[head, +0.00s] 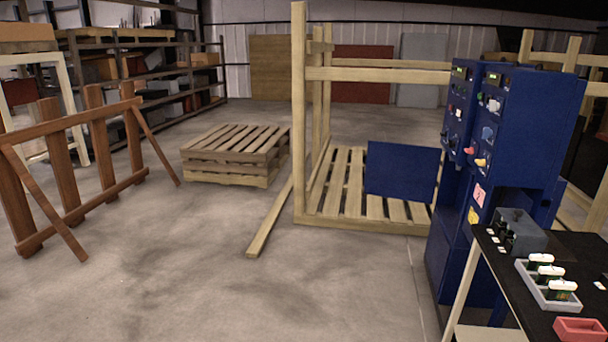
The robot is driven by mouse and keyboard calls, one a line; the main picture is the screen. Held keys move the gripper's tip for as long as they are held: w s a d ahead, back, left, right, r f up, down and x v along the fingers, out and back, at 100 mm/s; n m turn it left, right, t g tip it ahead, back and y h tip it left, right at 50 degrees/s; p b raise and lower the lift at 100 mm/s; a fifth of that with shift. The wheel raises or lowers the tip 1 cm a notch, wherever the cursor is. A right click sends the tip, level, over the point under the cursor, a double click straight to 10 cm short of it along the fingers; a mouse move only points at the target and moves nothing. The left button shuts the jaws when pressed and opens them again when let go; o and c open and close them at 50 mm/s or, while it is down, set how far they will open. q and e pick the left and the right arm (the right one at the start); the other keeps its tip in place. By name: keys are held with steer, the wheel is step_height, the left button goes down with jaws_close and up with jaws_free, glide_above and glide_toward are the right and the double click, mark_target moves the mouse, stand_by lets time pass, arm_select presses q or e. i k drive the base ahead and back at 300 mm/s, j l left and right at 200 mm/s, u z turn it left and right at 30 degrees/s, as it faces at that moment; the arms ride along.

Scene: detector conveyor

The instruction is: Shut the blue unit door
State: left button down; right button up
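The blue unit (545,125) is a tall cabinet with knobs and small displays, at the right of the head view. A flat blue panel, which looks like its door (402,171), sticks out to the left of the unit at mid height. The door stands open, its face turned toward me. Its right edge meets the unit's left side; the hinge itself cannot be made out. A dark recess shows in the unit's front above the black table. Neither of my grippers is in view.
A black table (520,302) stands in front of the unit, with a grey box (527,236), a white tray (532,283) of small items and a red tray (580,329). A wooden frame with a slatted base (372,228) stands behind the door.

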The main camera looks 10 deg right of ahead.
mark_target(403, 172)
steer(key=i+l+z, duration=0.15)
steer(key=i+z, duration=0.15)
steer(key=i, duration=0.45)
steer(key=i+z, duration=0.35)
steer(key=i, duration=0.95)
steer(key=i+j+z, duration=0.15)
steer(key=i, duration=0.3)
steer(key=i+j, duration=0.1)
steer(key=i, duration=0.4)
steer(key=i+j+z, duration=0.1)
steer(key=i, duration=0.4)
